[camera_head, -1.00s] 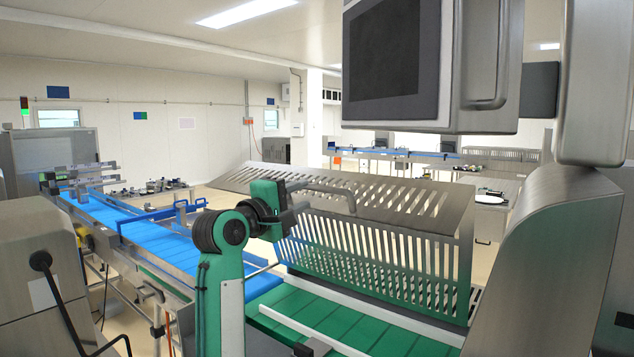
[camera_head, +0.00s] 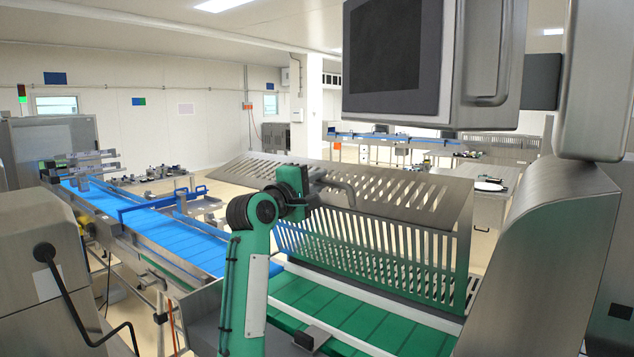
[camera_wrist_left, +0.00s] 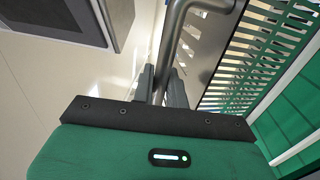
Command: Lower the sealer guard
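The sealer guard (camera_head: 445,257) is a slotted metal cover over the green belt at centre right in the head view. Its sloping upper panel stands raised and its front slats hang above the belt. A bent tubular handle (camera_head: 346,190) projects from it on the left. My left gripper (camera_head: 318,181) is at this handle. In the left wrist view the two dark fingers (camera_wrist_left: 161,80) lie close on either side of the handle tube (camera_wrist_left: 174,38) and appear shut on it. The finger contact is small in the picture. My right gripper is not in view.
A screen housing (camera_head: 395,60) hangs above the guard. A large steel machine body (camera_head: 550,245) stands at the right. A blue conveyor (camera_head: 150,225) runs off to the back left. A green belt (camera_head: 370,325) lies below the guard.

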